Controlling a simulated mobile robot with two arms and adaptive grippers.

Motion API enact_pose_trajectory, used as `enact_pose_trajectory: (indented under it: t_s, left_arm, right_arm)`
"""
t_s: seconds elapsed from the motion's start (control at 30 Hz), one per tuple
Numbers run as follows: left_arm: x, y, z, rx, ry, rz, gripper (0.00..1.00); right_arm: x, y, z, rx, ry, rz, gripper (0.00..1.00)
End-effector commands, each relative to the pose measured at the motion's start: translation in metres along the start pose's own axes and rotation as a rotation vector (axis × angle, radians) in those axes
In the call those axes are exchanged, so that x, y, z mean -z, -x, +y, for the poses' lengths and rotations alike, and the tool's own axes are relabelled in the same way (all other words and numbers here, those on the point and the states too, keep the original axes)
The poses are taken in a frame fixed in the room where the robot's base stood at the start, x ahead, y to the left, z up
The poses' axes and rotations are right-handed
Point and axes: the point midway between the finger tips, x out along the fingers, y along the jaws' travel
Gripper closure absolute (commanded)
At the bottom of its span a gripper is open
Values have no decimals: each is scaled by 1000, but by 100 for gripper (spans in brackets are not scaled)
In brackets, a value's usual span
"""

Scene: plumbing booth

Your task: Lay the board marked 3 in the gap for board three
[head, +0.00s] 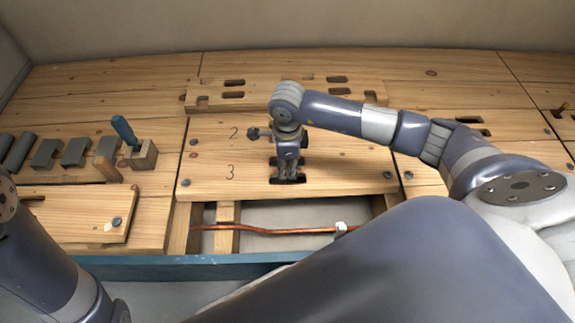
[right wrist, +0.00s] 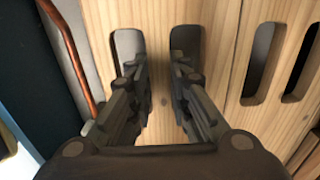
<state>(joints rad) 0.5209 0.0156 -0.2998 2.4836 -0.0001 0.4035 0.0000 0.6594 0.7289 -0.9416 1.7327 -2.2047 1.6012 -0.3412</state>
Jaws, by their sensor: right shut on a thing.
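The board marked 3 (head: 245,183) is pale wood and lies flat-looking just behind the open gap (head: 275,214). Whether it is raised is hard to tell. My right gripper (head: 288,179) points down at the board's middle. In the right wrist view my right gripper (right wrist: 158,85) is shut on the wood strip between two slots of the board (right wrist: 157,45); the fingertips are partly hidden. The gap is at the front, with a copper pipe (head: 275,231) running across it. My left gripper is out of the head view; only its arm shows at the lower left.
The area marked 2 (head: 213,133) lies behind the 3. A slotted wooden piece (head: 205,90) lies at the back. Several grey blocks (head: 45,153) and a blue-handled tool (head: 124,131) stand at the left. A blue edge (head: 200,266) borders the front. A pale clip (head: 341,228) sits on the pipe.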

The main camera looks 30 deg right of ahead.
Motion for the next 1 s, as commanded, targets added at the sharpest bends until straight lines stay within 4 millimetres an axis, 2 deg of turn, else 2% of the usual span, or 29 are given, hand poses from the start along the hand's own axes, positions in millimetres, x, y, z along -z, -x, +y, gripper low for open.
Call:
enact_pose_trajectory:
  t_s: [0.47,0.5,0.57,0.6,0.87,1.0]
  left_arm:
    - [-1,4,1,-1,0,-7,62]
    - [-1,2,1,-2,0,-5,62]
    - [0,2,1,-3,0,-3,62]
    - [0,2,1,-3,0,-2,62]
    - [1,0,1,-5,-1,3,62]
    - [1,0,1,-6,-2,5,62]
  right_arm:
    - [0,-4,-1,1,0,-2,100]
    - [0,-3,-1,1,0,-2,75]
    - [0,-3,0,1,0,-2,62]
    - [0,-3,0,1,0,-1,59]
    - [1,-5,1,-3,0,3,59]
    - [0,1,0,0,1,1,59]
